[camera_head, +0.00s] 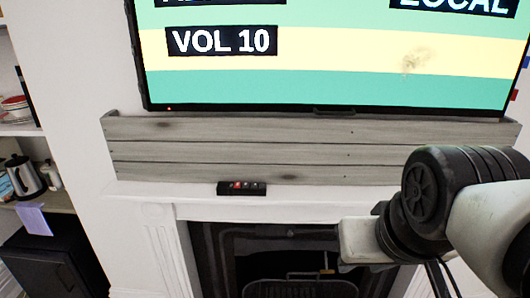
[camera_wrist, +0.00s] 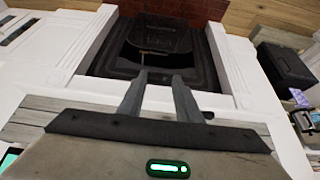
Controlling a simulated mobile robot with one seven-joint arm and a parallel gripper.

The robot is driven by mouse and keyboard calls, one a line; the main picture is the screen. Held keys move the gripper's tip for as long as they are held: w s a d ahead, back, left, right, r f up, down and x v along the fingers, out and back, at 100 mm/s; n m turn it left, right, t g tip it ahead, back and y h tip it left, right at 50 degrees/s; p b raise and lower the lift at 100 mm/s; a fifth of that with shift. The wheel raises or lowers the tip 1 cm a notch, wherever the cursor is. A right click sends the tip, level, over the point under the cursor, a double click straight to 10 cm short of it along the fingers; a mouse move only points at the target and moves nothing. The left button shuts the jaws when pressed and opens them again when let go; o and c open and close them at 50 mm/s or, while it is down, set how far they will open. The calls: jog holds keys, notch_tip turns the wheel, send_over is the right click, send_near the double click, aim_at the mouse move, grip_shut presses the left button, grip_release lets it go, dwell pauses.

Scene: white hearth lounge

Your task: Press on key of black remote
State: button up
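The black remote (camera_head: 241,188) lies on the white mantel shelf, in front of the grey wooden planks. Its top shows one red key and several small grey keys. The fingers cannot be made out there.
A television (camera_head: 330,60) stands above the planks (camera_head: 300,150), showing "VOL 10" and "LOCAL". The fireplace opening (camera_head: 285,245) is below the mantel. Shelves with a kettle (camera_head: 24,177) and a black cabinet (camera_head: 55,265) are at the left. The mantel (camera_head: 320,200) around the remote looks clear.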

dwell(0.4)
grip_shut()
dwell(1.6)
